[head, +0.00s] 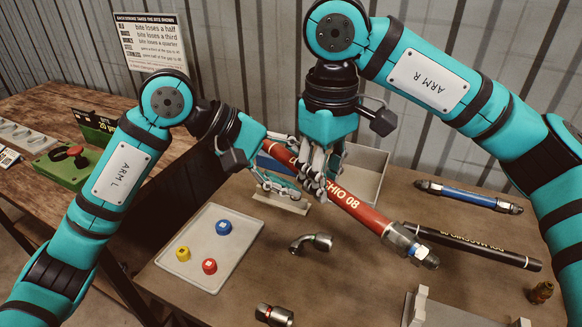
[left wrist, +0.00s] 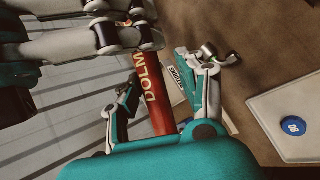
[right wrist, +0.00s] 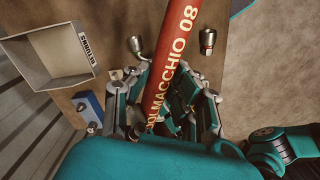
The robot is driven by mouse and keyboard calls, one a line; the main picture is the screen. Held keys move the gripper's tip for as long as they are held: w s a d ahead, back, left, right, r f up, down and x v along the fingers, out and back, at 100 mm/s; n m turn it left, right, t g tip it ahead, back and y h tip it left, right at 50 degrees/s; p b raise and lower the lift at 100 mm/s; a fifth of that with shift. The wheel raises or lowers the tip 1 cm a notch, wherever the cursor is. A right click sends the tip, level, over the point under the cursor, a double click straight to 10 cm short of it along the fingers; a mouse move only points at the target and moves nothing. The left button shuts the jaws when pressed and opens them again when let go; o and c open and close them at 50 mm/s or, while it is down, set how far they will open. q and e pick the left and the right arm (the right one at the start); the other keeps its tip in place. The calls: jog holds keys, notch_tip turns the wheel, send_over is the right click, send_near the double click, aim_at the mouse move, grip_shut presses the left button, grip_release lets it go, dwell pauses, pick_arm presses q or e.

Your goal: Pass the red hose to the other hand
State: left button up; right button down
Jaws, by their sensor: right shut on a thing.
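The red hose (head: 358,207) with metal end fittings is held in the air, slanting down to the right in the head view. My right gripper (head: 320,172) is shut on its middle. In the right wrist view the hose (right wrist: 172,70) passes between the fingers, with its lettering showing. My left gripper (head: 284,163) is at the hose's upper left part, fingers spread on either side. In the left wrist view the hose (left wrist: 157,95) runs between those open fingers, with gaps beside it. The hose's left end is hidden by the left gripper in the head view.
Below are a grey tray (head: 190,268) with blue, yellow and red caps, a bent fitting (head: 312,242), a black hose (head: 475,246), a blue hose (head: 468,195) and a grey bin (head: 370,165). A green device (head: 66,168) stands on the left bench.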

pick_arm(q)
jog(key=shift+f, duration=0.15)
grip_shut()
pick_arm(e)
jog(key=shift+w+d+r, duration=0.1)
jog(key=c, duration=1.3)
grip_release()
jog(key=shift+o, duration=1.2)
